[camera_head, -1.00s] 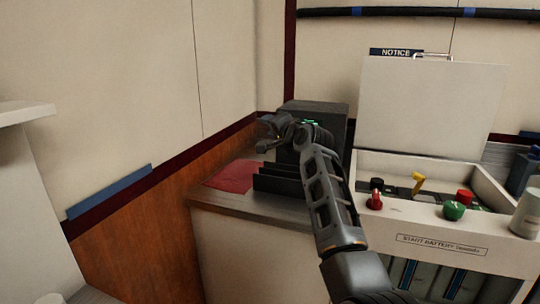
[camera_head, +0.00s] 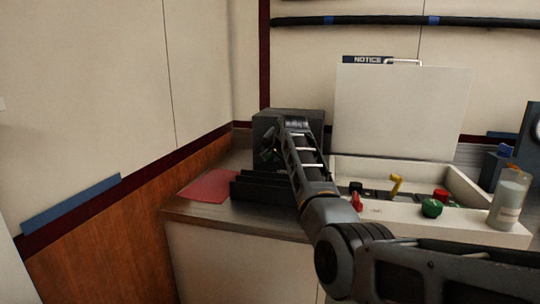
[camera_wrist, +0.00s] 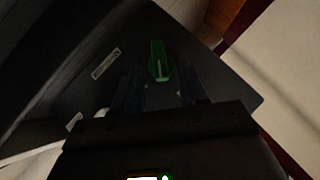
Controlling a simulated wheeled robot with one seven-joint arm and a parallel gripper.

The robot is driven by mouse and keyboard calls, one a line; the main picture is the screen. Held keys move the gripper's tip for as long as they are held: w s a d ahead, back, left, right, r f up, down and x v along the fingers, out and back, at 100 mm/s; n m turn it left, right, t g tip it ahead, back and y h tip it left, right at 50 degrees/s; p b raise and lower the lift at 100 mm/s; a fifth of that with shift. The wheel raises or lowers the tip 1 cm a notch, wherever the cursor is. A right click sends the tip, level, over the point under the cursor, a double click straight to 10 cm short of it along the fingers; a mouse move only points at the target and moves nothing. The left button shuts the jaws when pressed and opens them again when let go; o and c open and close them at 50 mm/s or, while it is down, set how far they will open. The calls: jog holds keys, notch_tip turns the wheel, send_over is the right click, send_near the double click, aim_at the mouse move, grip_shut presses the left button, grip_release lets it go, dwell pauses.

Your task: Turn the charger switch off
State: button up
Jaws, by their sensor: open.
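The charger is a dark box (camera_head: 264,126) at the back of the counter, against the wall corner. In the wrist view its dark front panel (camera_wrist: 225,85) fills the middle. A green switch knob (camera_wrist: 159,61) stands out from that panel, with a light mark on it. My gripper (camera_wrist: 159,70) is open, with one finger on each side of the knob; I cannot tell whether either finger touches it. In the head view my own arm hides much of the box front.
A red mat (camera_head: 211,186) and a black slotted holder (camera_head: 262,190) lie in front of the box. To the right is a white battery case (camera_head: 375,212) with its lid (camera_head: 400,115) raised, red, yellow and green parts, and a jar (camera_head: 509,198).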

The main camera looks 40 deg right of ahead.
jog(key=shift+x, duration=0.85)
jog(key=c, duration=0.7)
jog(key=shift+o, duration=0.2)
jog(key=shift+r, duration=0.1)
jog(key=n+g+h, duration=0.1)
jog(key=n+g+h+b, duration=0.1)
jog(key=g, duration=0.1)
jog(key=n+g, duration=0.1)
jog(key=shift+w+a+g+h+b, duration=0.3)
jog(key=shift+w+h+b, duration=0.05)
jog(key=shift+w+h, duration=0.05)
jog(key=shift+b, duration=0.35)
